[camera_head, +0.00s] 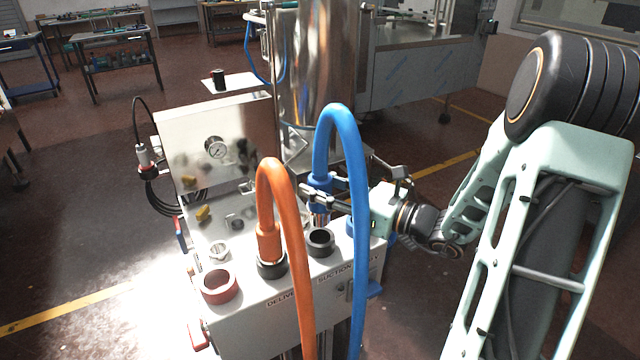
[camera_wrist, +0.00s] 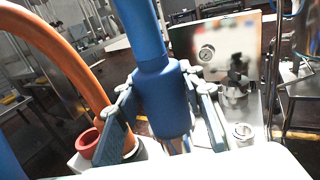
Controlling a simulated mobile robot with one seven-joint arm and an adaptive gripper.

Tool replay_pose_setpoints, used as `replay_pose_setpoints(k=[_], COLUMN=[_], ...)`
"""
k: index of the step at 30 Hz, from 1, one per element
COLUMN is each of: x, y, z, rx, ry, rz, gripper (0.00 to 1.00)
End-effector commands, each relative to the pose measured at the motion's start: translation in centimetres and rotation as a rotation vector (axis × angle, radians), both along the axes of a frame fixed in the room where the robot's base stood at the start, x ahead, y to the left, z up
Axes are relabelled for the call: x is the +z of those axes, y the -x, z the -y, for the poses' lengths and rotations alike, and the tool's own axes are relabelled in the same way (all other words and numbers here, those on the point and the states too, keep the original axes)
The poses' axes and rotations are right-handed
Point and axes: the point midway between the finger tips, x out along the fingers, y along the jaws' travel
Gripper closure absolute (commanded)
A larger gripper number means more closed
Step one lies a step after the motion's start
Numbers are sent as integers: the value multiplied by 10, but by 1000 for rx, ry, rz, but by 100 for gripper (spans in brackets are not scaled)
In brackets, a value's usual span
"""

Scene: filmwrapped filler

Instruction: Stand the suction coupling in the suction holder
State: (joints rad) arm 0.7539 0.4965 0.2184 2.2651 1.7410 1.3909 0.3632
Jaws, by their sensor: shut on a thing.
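The blue suction coupling (camera_head: 320,181) hangs roughly upright at the end of the arched blue hose (camera_head: 342,120). My gripper (camera_head: 318,196) is shut on it from the right. In the wrist view the coupling (camera_wrist: 165,100) sits between my two fingers (camera_wrist: 163,110). An empty black ring holder (camera_head: 320,243), behind the front lettering that reads SUCTION, stands on the light grey housing. The coupling appears above and behind this ring, apart from it; the exact gap cannot be told.
An orange hose coupling (camera_head: 268,243) stands in another black ring. A red ring (camera_head: 220,287) is at the left, and a hex fitting (camera_head: 219,252) lies behind it. A steel panel with a gauge (camera_head: 215,147) rises behind. The hanging hose crosses before the housing's right part.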

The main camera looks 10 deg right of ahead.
Motion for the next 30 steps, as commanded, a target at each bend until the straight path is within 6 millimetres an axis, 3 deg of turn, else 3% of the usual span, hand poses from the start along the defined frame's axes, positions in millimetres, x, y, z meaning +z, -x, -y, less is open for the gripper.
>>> replay_pose_setpoints(k=[30], x=[-61], y=[0], z=[0], rx=[0], ry=[-1], rz=[2], gripper=[100])
